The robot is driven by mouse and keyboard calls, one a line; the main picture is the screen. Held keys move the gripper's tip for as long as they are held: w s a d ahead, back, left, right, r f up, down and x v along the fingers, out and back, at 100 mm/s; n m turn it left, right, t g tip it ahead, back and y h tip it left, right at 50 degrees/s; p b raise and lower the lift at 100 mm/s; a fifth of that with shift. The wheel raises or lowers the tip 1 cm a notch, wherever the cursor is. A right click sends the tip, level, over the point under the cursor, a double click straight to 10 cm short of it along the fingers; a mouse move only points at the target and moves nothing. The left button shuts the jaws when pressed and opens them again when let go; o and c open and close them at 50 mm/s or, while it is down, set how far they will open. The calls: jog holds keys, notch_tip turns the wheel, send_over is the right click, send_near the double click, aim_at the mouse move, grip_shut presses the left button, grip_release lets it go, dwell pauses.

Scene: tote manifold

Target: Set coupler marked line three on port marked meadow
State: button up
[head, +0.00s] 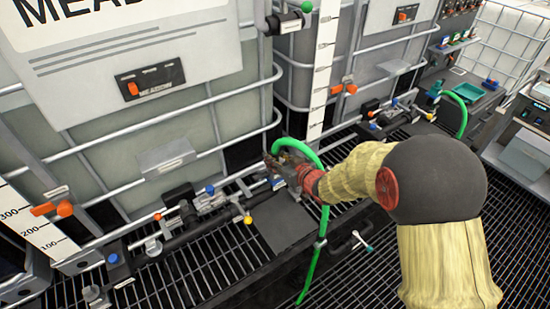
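My arm reaches in from the right, and my gripper (279,172) is low in front of the large tote signed "MEAD…" (150,60), beside its lower right corner. A green hose (322,215) arches over my gripper, passes behind my wrist and hangs down to the grating. The hose's upper end meets the gripper area, but a coupler and its "line three" marking cannot be made out there. The fingers are small and partly covered, so their opening is unclear. Pipe fittings with a blue cap (210,190) run along the tote's base; no port label is readable.
A dark flat plate (284,227) lies on the rail below my gripper. A yellow-handled valve (247,219) and a teal-handled fitting (362,241) stand nearby. Another green hose (457,105) is at the right. Tote frame bars (215,115) are close to my gripper.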

jog(key=shift+o, duration=1.2)
jog(key=shift+f, duration=0.1)
jog(key=shift+s, duration=0.1)
jog(key=v, duration=1.2)
